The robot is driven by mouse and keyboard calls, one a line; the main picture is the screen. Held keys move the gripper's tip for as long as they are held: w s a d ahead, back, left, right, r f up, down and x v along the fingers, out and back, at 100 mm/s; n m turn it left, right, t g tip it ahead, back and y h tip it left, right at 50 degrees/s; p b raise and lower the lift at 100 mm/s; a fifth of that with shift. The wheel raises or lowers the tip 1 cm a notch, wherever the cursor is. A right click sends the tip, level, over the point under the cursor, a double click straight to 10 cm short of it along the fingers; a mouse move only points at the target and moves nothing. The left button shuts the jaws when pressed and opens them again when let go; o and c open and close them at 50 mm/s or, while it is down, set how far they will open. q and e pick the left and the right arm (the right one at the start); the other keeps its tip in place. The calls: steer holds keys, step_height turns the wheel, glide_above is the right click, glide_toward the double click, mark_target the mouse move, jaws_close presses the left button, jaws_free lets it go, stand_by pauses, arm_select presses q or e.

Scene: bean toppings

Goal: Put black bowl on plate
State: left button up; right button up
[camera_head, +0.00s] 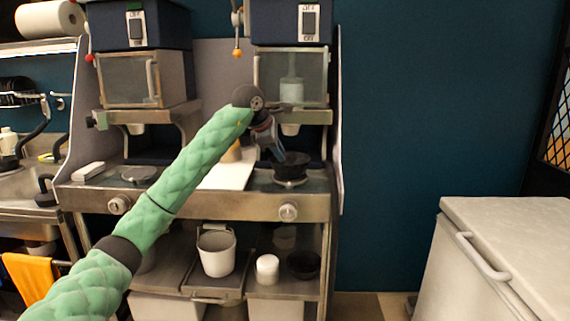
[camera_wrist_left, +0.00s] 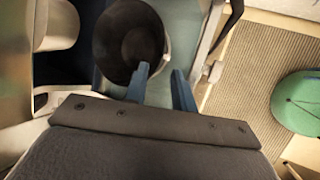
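A black bowl (camera_head: 292,164) sits above a round metallic dish or stand (camera_head: 291,182) on the right of the steel counter. The bowl also shows from above in the left wrist view (camera_wrist_left: 128,40). My left gripper (camera_head: 275,152) reaches down at the bowl's near left side. In the left wrist view its two blue fingers (camera_wrist_left: 161,72) are apart, one overlapping the bowl's edge and one outside it. I cannot tell if they touch the bowl. A flat round plate-like disc (camera_head: 138,174) lies on the counter's left. My right gripper is not in view.
A white board (camera_head: 230,170) lies mid-counter. Dispensers (camera_head: 291,75) hang above, close to my arm. The lower shelf holds a white bucket (camera_head: 216,252), a white cup (camera_head: 267,268) and another dark bowl (camera_head: 304,264). A white chest (camera_head: 500,250) stands at right.

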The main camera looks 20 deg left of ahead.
arm_select(q)
steer(key=v, duration=0.3)
steer(key=shift+s+a+r, duration=0.1)
steer(key=shift+r, duration=0.05)
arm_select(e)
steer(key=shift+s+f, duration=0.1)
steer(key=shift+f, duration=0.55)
